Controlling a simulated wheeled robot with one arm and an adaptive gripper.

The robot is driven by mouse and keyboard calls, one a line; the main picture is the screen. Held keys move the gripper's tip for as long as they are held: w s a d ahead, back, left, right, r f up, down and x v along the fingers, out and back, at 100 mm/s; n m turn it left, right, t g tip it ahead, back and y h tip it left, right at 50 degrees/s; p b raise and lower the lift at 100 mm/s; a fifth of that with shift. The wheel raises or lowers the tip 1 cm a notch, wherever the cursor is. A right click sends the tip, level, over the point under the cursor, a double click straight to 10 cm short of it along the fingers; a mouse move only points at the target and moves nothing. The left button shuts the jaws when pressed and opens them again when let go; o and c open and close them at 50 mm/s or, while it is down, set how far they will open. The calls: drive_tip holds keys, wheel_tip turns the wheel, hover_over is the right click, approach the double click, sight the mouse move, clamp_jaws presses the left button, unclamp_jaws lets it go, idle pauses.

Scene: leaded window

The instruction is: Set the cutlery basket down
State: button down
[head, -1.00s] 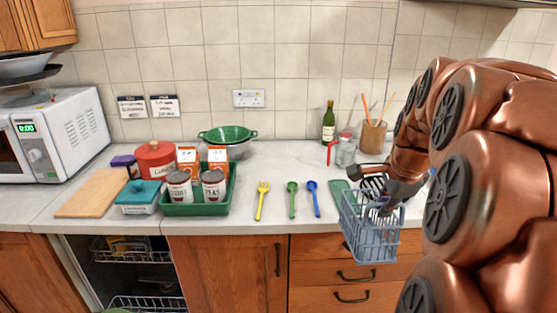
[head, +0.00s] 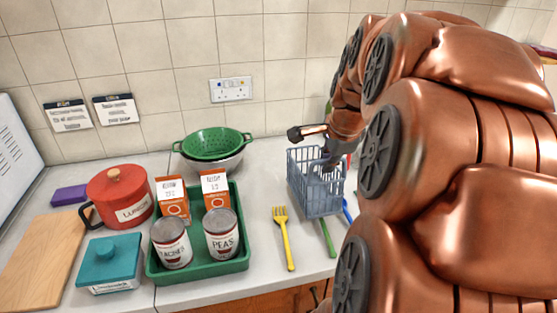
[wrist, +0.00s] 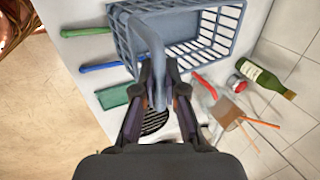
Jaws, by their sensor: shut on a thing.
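The blue-grey cutlery basket (head: 316,190) is a slatted, open-topped box with an arched handle. In the head view it is over the counter, right of the yellow fork (head: 285,240), and it covers part of the green spoon (head: 327,238) and the blue spoon (head: 347,211). My gripper (wrist: 158,88) is shut on the basket's handle (wrist: 143,36). In the wrist view the basket (wrist: 228,24) looks empty where its inside shows. I cannot tell whether its base touches the counter or the spoons.
A green tray (head: 202,275) with cans and cartons stands left of the fork. A green colander (head: 213,143) is behind it. A bottle (wrist: 268,79), a jar (wrist: 243,66) and a utensil pot (wrist: 226,113) stand close to the basket. Bare counter (head: 265,180) lies left of the basket.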

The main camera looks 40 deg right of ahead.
drive_tip(key=p, duration=0.5)
hover_over(301, 149)
drive_tip(key=s, duration=0.1)
drive_tip(key=f, duration=0.1)
drive_tip(key=shift+a+f+p, duration=0.2)
drive_tip(key=shift+f+p, duration=0.55)
drive_tip(key=shift+f, duration=1.25)
drive_tip(key=c, duration=1.2)
unclamp_jaws()
drive_tip(key=shift+c, duration=0.2)
